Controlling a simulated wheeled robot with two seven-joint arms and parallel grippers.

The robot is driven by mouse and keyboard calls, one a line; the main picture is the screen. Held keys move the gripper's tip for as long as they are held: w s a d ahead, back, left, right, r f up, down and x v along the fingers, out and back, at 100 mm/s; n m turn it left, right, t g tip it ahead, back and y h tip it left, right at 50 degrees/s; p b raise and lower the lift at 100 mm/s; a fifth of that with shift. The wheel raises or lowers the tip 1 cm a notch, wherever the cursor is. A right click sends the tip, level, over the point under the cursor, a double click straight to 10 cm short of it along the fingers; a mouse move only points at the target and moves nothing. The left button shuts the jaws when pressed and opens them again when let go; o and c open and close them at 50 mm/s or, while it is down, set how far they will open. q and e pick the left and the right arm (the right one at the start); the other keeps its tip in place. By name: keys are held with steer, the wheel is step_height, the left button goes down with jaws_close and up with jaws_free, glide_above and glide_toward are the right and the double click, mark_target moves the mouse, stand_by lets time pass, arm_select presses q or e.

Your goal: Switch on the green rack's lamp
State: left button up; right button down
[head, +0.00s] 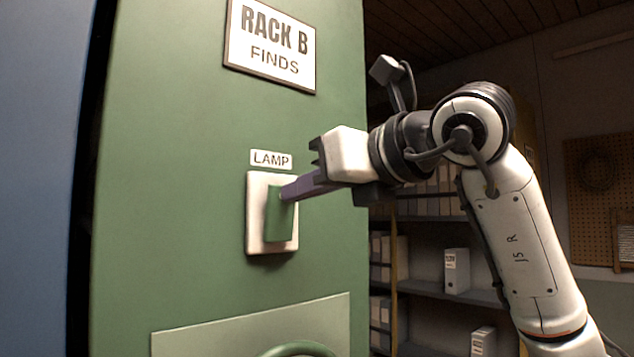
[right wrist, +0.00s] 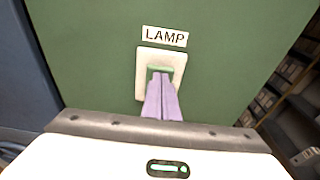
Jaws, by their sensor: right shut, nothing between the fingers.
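The green rack (head: 170,150) has a sign (head: 271,44) reading "RACK B FINDS". Below a small "LAMP" label (head: 271,159) is a white switch plate (head: 257,215) with a green rocker (head: 275,225). The plate also shows in the right wrist view (right wrist: 143,66), with part of the green rocker (right wrist: 160,71) above the fingertips. My right gripper (head: 285,194) is shut and empty, its purple fingertips at the upper part of the rocker. They look to touch it. In the right wrist view the shut fingers (right wrist: 161,82) cover the rocker's lower part. My left gripper is out of view.
A lighter green panel with a curved handle (head: 300,349) is low on the rack. A blue surface (head: 45,180) stands at the left, past a dark gap. Shelves (head: 440,291) with box files are behind my right arm.

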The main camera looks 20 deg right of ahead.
arm_select(q)
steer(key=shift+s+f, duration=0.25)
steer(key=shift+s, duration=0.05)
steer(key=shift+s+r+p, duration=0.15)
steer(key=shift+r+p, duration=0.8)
steer(key=shift+p, duration=0.15)
arm_select(e)
steer(key=shift+w+a+r+g, duration=0.15)
steer(key=shift+w+r+g, duration=0.15)
steer(key=shift+g, duration=0.2)
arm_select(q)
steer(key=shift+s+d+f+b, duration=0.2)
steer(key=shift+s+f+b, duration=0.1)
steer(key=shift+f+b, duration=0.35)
arm_select(e)
steer(key=r+v, duration=0.1)
steer(key=v, duration=1.2)
steer(key=shift+r, duration=0.25)
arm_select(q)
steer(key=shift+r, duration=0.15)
arm_select(e)
steer(key=shift+s+a, duration=0.1)
steer(key=shift+s, duration=0.05)
